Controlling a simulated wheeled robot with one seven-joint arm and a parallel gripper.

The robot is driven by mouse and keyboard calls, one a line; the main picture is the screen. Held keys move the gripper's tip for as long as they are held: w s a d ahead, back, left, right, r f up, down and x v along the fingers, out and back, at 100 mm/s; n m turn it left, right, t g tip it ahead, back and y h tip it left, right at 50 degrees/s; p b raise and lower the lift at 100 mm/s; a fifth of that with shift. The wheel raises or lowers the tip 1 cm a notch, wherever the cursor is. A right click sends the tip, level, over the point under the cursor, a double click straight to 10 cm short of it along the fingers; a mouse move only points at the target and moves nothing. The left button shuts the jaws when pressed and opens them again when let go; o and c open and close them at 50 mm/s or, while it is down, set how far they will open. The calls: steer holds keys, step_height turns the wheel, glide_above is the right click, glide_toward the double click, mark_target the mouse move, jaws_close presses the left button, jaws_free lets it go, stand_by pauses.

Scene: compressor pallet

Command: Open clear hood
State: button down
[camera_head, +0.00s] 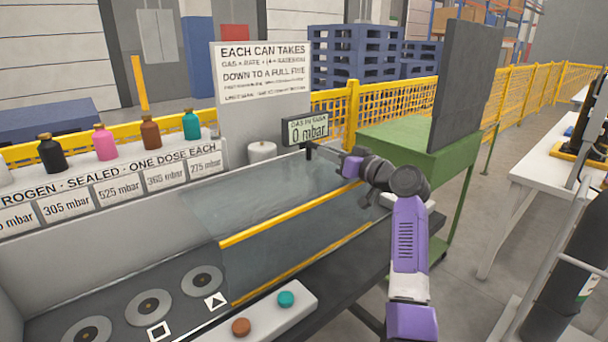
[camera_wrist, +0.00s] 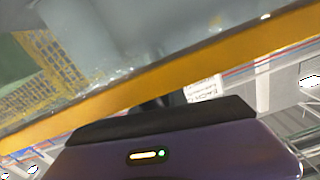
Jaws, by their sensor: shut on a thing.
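The clear hood (camera_head: 262,198) is a see-through cover over the right part of the grey trough, with a yellow bar (camera_head: 290,214) along its front edge. A second yellow line runs lower, parallel to it. My gripper (camera_head: 364,196) is at the far right end of the yellow bar and is shut on it; my wrist partly hides the contact. In the wrist view the bar (camera_wrist: 190,72) crosses diagonally just ahead of my gripper, with the clear panel beyond. The fingertips are mostly hidden there.
A button box with a teal button (camera_head: 286,299) and an orange button (camera_head: 241,327) stands in front. Round discs (camera_head: 202,281) lie at left. A display (camera_head: 307,128) reads 0 mbar behind the hood. A green table (camera_head: 420,148) with a dark upright panel stands behind my arm.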

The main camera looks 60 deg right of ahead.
steer(key=d, duration=0.2)
steer(key=s+d+b, duration=0.1)
steer(key=d, duration=0.1)
steer(key=s+d+b, duration=0.1)
steer(key=d, duration=0.1)
steer(key=shift+d, duration=0.35)
steer(key=c, duration=1.4)
jaws_free()
steer(key=shift+o, duration=0.2)
steer(key=shift+w, duration=0.1)
steer(key=shift+a, duration=0.1)
steer(key=shift+v, duration=3.95)
